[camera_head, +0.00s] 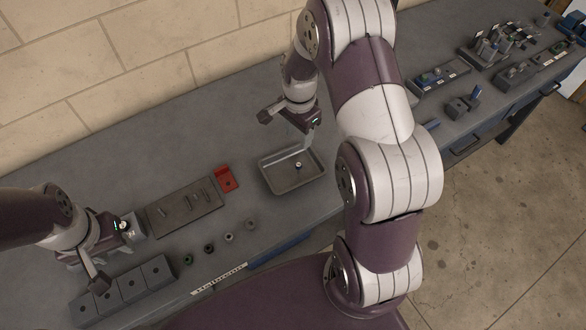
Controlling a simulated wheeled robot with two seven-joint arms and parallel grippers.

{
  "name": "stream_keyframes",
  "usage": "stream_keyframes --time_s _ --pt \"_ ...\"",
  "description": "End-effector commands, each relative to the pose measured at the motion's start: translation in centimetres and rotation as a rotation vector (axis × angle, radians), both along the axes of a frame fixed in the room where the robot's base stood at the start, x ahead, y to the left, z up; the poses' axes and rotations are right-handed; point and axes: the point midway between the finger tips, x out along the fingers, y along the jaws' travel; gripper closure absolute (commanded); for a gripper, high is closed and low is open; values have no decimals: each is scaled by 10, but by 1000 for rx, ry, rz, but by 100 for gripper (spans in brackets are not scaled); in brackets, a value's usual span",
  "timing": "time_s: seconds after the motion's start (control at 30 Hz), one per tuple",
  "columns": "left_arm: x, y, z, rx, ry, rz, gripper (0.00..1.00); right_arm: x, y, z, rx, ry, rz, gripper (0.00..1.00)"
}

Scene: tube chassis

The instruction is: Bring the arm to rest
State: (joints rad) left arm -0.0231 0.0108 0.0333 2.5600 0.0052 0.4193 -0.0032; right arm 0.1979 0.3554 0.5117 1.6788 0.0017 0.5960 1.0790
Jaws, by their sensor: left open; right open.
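My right arm rises from the lower middle and bends over at the top of the view. Its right gripper (291,129) hangs open just above the back of a grey metal tray (283,189). A small round part (298,165) lies in the tray, apart from the fingers. My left arm comes in from the left edge. Its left gripper (115,255) is open over the table, just behind the row of grey blocks (131,284). I see nothing held in either gripper.
A dark plate (184,209) and a red piece (226,179) lie between the grippers. Several small rings (209,248) sit along the table's front. Fixtures with small parts (440,74) stand at the far right. The grey table (237,110) is clear towards the wall.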

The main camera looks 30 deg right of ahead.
Motion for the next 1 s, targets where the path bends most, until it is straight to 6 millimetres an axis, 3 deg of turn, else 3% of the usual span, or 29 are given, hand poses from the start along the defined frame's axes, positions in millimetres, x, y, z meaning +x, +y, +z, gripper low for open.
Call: stream_keyframes --time_s 0.33,0.43,0.53,0.73,0.87,1.0 --pt "0 0 0 0 0 0 57 0 0 0 0 0 15 53" --pt "0 0 0 0 0 0 57 -2 0 -3 0 -2 161 53" --pt "0 0 -2 0 0 0 57 -35 10 -3 12 25 475 53" --pt "0 0 -21 0 0 0 57 -109 53 28 -14 -22 1126 53" --pt "0 0 -30 0 0 0 57 -139 72 42 -48 -68 1269 53" --pt "0 0 -32 0 0 0 57 -136 81 51 -76 -109 1304 53"
